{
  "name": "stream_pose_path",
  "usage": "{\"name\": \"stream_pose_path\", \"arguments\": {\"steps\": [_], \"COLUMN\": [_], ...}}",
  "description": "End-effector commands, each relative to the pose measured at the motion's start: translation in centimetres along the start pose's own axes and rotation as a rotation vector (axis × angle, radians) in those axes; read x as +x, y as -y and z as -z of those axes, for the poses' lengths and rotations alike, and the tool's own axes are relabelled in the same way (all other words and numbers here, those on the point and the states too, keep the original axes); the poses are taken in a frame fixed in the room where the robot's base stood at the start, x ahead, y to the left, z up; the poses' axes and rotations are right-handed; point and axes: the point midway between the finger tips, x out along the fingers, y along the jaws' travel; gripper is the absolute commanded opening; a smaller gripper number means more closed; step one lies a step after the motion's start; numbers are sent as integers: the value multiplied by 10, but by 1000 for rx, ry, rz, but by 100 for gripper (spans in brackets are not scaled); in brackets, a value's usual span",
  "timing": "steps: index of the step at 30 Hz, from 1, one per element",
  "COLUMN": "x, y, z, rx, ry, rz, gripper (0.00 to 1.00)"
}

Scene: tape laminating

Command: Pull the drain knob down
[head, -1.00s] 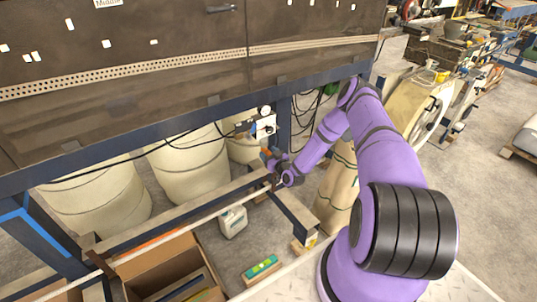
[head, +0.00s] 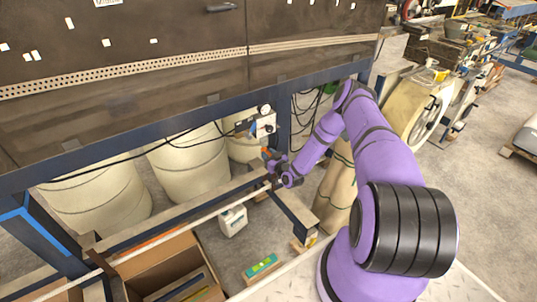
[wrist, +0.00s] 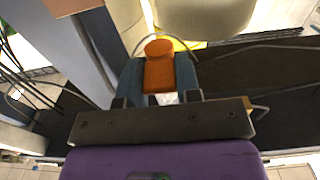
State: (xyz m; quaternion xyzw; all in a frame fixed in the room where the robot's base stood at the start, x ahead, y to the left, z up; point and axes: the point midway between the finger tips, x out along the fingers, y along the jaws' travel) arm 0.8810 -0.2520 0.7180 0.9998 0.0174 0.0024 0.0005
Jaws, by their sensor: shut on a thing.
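The drain knob is an orange, rounded piece (wrist: 158,68) in the middle of the wrist view. My gripper (wrist: 158,76) is shut on it, with one teal finger on each side. In the head view, my gripper (head: 271,158) is under the machine's dark blue beam, just below a small white unit with round gauges (head: 263,122). A small orange spot shows at the gripper there. The lower part of the knob and its joint to the unit are hard to make out.
Large cream barrels (head: 188,160) stand under the machine to the left of my gripper. Black cables (head: 305,115) hang to the right. A lower beam (head: 185,212) runs below it. A white canister (head: 233,220) and an open cardboard box (head: 165,265) are on the floor.

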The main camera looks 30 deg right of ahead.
Motion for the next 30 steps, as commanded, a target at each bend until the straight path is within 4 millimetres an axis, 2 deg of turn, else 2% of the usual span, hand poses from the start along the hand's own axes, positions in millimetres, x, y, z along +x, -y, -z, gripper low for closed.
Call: {"name": "stream_pose_path", "arguments": {"steps": [2,3,6,17,20,30], "x": [-2,-2,-2,-5,-16,-78], "y": [0,0,0,0,-1,0], "z": [-3,-3,-3,-2,-2,-2], "rx": [1,1,1,1,0,2], "ry": [7,7,7,5,7,8], "rz": [0,0,0,-1,-1,-1], "gripper": [0,36,57,57,57,57]}}
